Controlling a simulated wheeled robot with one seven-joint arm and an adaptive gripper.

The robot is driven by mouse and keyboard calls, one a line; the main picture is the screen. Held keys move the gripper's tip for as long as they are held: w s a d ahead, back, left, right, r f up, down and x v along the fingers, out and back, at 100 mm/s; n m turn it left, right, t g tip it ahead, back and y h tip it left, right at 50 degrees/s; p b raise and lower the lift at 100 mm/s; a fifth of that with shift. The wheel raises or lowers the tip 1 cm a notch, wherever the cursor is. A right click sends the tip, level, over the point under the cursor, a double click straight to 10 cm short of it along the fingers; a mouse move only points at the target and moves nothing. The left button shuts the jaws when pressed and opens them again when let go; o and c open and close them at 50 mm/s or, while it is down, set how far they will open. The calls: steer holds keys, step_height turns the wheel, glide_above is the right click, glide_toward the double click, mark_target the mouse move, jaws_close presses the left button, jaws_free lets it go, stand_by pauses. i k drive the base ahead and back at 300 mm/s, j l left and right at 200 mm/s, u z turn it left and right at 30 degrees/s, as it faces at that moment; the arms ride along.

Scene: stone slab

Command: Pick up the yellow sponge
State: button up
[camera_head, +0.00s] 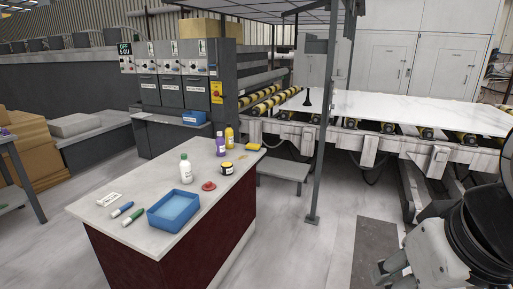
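The yellow sponge (253,147) is a small flat yellow block. It lies at the far right corner of the white-topped counter (140,190), close to the edge. My gripper (386,274) is at the lower right of the head view, at the end of my white and black arm. It is well to the right of the counter and apart from the sponge. Its fingers are small, dark and partly cut off by the lower edge, so whether they are open or shut is unclear.
Near the sponge stand a yellow bottle (229,137), a purple bottle (220,147) and a black jar (227,169). A white bottle (186,169), red disc (209,186) and blue tray (158,222) are nearer. A grey post (321,150) rises between counter and arm.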

mark_target(249, 146)
steer(key=i+z, duration=0.1)
steer(key=i, duration=1.9)
steer(key=i+u, duration=0.1)
steer(key=i, duration=0.35)
steer(key=i+l+u, duration=0.1)
steer(key=i, duration=0.4)
steer(key=i+l+u, duration=0.1)
steer(key=i, duration=0.35)
steer(key=i+l+u, duration=0.1)
steer(key=i, duration=0.35)
steer(key=i+l, duration=0.05)
steer(key=l, duration=0.05)
